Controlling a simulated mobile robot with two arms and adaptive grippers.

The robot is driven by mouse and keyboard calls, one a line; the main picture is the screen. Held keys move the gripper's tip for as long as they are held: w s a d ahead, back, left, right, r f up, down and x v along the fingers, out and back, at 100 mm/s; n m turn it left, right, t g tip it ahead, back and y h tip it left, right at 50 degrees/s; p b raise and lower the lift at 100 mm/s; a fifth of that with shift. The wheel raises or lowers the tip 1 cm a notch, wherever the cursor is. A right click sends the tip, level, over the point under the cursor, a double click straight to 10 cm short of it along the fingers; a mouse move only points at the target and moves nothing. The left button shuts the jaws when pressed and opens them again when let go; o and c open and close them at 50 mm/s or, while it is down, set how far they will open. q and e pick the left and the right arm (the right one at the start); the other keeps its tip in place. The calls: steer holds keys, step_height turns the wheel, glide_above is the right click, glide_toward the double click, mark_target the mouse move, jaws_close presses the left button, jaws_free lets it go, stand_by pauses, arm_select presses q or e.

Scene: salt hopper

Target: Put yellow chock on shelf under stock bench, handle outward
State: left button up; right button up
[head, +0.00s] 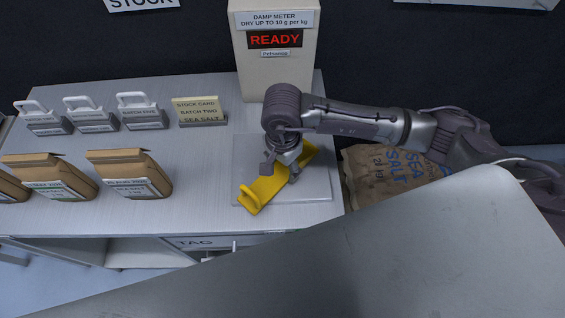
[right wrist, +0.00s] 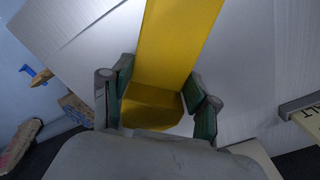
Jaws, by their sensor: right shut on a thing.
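The yellow chock (head: 264,190) is a long wedge, tilted diagonally over a pale square plate (head: 318,190) on the stock bench (head: 100,205). Its loop handle points down and left, toward the bench's front edge. My right gripper (head: 281,167) is shut on the chock around its middle. In the right wrist view the yellow chock (right wrist: 180,40) runs between the two fingers of my right gripper (right wrist: 160,88). I cannot tell if the chock touches the plate. Part of the shelf (head: 140,256) shows below the bench top at the lower left. My left gripper is not in view.
A damp meter (head: 275,75) reading READY stands behind the plate. White-handled blocks (head: 140,112), a stock card (head: 200,112) and paper bags (head: 130,175) stand to the left. A drawer marked TAG (head: 200,242) is under the bench. A salt sack (head: 385,175) is at right.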

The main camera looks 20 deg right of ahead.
steer(key=shift+f, duration=0.1)
steer(key=o, duration=1.6)
